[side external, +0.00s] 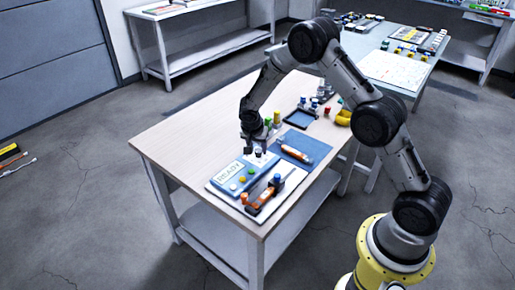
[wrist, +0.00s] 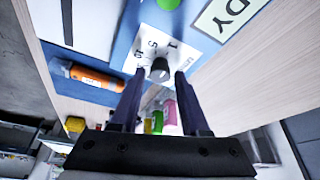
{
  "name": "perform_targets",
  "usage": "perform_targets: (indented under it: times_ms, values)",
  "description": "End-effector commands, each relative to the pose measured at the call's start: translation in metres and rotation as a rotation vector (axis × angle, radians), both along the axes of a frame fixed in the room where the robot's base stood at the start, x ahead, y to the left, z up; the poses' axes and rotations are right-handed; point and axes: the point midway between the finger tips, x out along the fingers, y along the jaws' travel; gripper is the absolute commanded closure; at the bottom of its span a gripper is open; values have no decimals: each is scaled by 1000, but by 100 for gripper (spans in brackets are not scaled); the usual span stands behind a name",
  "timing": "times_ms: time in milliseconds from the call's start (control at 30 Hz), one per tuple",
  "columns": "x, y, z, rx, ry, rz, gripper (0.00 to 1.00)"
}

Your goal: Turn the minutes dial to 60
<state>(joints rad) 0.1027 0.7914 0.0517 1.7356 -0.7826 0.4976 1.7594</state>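A blue control box (side external: 240,186) with a READY label lies on a white sheet at the front of the table. My gripper (wrist: 159,76) is open, with one finger on each side of the knob and a visible gap to both. In the side view my gripper (side external: 255,146) is at the far end of the box, pointing down, and hides the dial there.
A blue mat (side external: 309,144) with an orange tool (side external: 295,153) lies right of the box. An orange and black tool (side external: 262,197) lies in front. A dark blue tray (side external: 300,118) and several small coloured bottles (side external: 276,117) stand behind. The table's left part is clear.

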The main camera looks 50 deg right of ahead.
Motion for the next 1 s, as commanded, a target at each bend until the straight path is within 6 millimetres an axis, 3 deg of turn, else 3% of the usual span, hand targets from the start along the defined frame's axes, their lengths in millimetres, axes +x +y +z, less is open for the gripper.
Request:
perform_targets:
  times_ms: [33,233,667,1000]
  values:
    - [0,0,0,0,0,0,65]
    - [0,0,0,0,0,0,100]
    - [-1,0,1,0,0,41,100]
    - [-3,-2,1,1,0,269,100]
